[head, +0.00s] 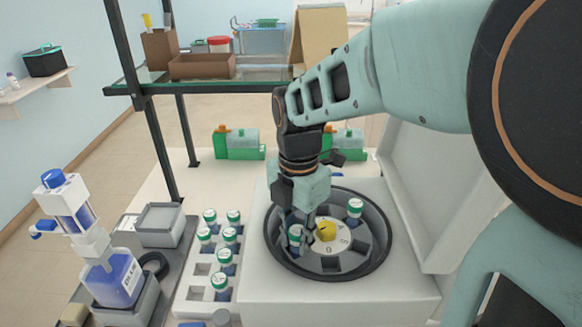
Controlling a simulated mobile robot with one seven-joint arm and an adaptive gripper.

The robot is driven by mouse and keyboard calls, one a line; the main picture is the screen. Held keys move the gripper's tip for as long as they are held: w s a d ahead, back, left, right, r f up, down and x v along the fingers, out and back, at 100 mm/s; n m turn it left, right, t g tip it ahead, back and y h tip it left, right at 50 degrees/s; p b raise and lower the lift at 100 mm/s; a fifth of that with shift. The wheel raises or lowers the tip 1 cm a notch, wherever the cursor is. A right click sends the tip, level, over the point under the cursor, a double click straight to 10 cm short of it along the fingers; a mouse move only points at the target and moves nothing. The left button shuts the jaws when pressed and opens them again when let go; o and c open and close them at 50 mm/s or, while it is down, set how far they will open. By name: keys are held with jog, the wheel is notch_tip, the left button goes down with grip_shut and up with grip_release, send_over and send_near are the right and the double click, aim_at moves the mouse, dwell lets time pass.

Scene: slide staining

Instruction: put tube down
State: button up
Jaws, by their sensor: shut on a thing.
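My gripper (303,232) points down into the round bowl of a white centrifuge (345,300). It is shut on a tube (295,235) with a green-and-white cap, at the left side of the rotor (331,264). The fingers partly hide the tube, and I cannot tell how deep it sits in its slot. Another capped tube (355,208) stands in the rotor at the upper right. The rotor has a yellow centre knob (326,231); at least one dark slot at the front looks empty.
A white rack (195,289) left of the centrifuge holds several capped tubes and has some empty holes. The centrifuge lid (420,200) stands open at right. A blue-liquid dispenser bottle (112,278) stands at far left. Green-based devices (238,146) and a shelf post (150,110) are behind.

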jog(key=shift+f, duration=0.2)
jog(key=o, duration=1)
jog(key=shift+r, duration=0.1)
notch_tip(320, 180, up, 13)
jog(key=p, duration=0.9)
jog(key=shift+p, duration=0.4)
